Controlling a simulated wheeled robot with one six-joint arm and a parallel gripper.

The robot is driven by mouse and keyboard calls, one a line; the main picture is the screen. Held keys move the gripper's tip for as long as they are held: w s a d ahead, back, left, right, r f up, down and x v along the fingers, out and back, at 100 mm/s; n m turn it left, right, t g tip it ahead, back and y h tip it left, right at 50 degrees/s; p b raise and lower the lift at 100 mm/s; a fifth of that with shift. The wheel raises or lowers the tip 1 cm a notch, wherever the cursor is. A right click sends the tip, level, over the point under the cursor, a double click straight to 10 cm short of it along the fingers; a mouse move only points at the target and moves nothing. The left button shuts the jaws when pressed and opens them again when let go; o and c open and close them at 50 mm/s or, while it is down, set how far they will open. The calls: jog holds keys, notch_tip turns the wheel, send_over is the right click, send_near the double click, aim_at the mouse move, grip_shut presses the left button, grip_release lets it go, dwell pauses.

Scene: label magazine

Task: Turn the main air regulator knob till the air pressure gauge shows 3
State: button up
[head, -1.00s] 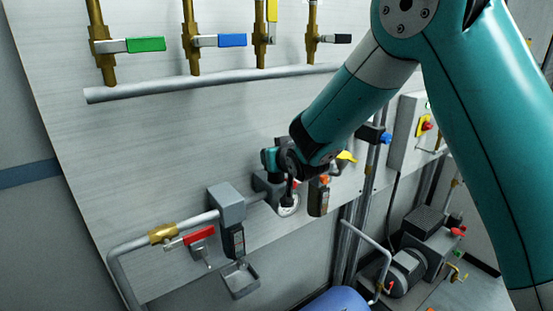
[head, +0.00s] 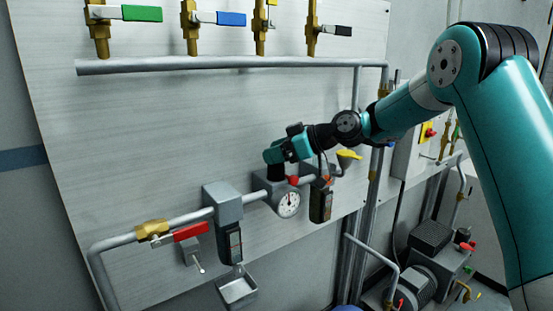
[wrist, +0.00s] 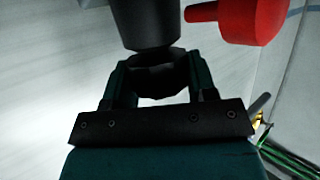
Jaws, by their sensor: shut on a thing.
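The air pressure gauge (head: 289,204) is a white round dial on the grey regulator body, under my gripper in the head view. Its face is uncovered, but the needle and numbers are too small to read surely. The dark regulator knob (head: 276,174) stands on top of the body, to the upper left of the dial. My gripper (head: 277,164) reaches it from the right and is shut on it. In the wrist view a dark round piece (wrist: 158,72) sits between the two fingers, below a wider dark cylinder (wrist: 148,25). The fingers partly hide the knob.
A red part (head: 293,181) is close right of the knob; it also shows in the wrist view (wrist: 250,15). A dark filter bowl (head: 320,202) and yellow handle (head: 349,155) are further right. A red-handled valve (head: 190,232) is lower left.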

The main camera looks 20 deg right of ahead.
jog(key=shift+d+n+g+y, duration=0.1)
jog(key=shift+n+g+y, duration=0.4)
jog(key=shift+n+g, duration=0.65)
jog(key=shift+f+g, duration=0.1)
jog(key=shift+g, duration=0.15)
jog(key=o, duration=0.9)
jog(key=p+v, duration=1.1)
jog(key=v, duration=0.6)
jog(key=shift+s+d, duration=0.1)
jog(key=shift+d, duration=0.05)
jog(key=shift+f, duration=0.1)
